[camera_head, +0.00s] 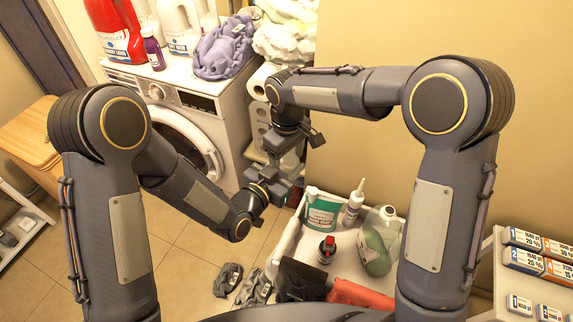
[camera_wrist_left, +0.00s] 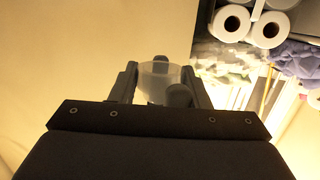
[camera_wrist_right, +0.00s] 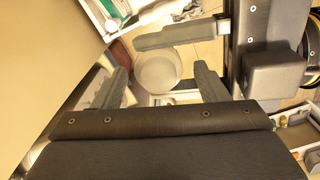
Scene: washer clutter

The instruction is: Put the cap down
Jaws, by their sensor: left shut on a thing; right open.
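The cap (camera_wrist_left: 158,76) is a pale, translucent cup-like piece held between the fingers of my left gripper (camera_wrist_left: 160,88) in the left wrist view. In the right wrist view the cap (camera_wrist_right: 158,69) shows as a pale round shape, with a left gripper finger beside it. My right gripper (camera_wrist_right: 163,85) is open, its two fingers on either side of the cap in that view; I cannot tell whether they touch it. In the head view my left gripper (camera_head: 285,184) and right gripper (camera_head: 288,142) meet closely in mid-air, and the arms mostly hide the cap.
A washer (camera_head: 183,110) stands at the back left with bottles and a purple bundle (camera_head: 224,50) on top. A white tray cart (camera_head: 335,246) below holds a teal-labelled container (camera_head: 322,213), a green jug (camera_head: 379,243) and other bottles. Paper rolls (camera_head: 262,82) stand beside the washer.

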